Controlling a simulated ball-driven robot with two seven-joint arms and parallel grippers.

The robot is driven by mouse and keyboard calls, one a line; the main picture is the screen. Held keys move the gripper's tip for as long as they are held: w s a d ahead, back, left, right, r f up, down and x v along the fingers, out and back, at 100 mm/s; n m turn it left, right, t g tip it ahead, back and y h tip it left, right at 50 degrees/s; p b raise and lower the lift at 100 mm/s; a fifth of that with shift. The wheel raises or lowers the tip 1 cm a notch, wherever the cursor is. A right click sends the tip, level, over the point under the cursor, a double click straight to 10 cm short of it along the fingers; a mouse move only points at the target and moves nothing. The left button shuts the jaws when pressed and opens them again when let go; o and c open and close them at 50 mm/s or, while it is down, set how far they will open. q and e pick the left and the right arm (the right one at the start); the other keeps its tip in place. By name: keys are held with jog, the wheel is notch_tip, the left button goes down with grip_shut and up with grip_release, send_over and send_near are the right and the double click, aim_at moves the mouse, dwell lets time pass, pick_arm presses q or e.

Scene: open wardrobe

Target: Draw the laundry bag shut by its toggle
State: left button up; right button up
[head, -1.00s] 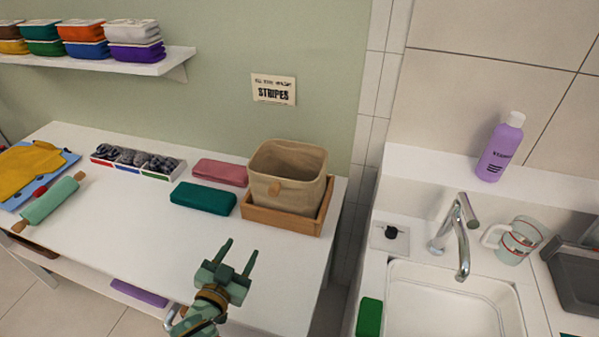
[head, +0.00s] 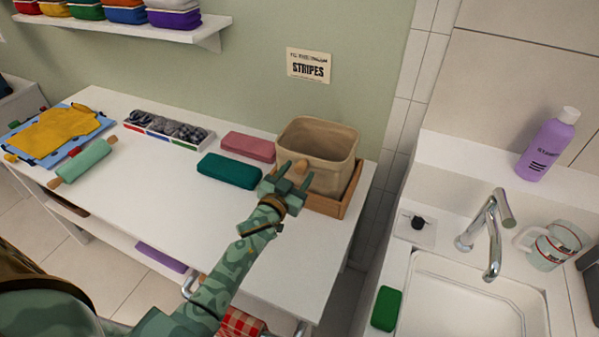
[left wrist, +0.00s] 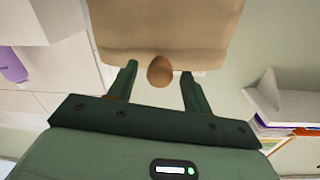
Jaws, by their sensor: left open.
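The laundry bag (head: 325,140) is a beige open-topped bag standing upright in a wooden tray (head: 352,192) at the table's right end. Its mouth is open. Its toggle is a brown wooden knob on the front side, best seen in the left wrist view as the toggle (left wrist: 160,71). My left gripper (head: 292,172) is in front of the bag, open. In the left wrist view its two fingers (left wrist: 158,88) stand on either side of the toggle without closing on it. In the head view the gripper partly hides the bag's lower front. My right gripper is not in view.
A teal case (head: 229,170) and a pink case (head: 248,147) lie left of the bag. A divided box of dark socks (head: 168,129) stands farther left. A sink (head: 470,300) with a tap is to the right. The front middle of the white table (head: 150,190) is clear.

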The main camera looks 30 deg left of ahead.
pick_arm(q)
jog(key=shift+w, duration=0.8)
grip_shut()
jog(key=shift+s, duration=0.45)
jog(key=s+p, duration=0.3)
jog(key=s, duration=0.5)
jog(key=shift+s+d, duration=0.25)
jog(key=shift+d, duration=0.05)
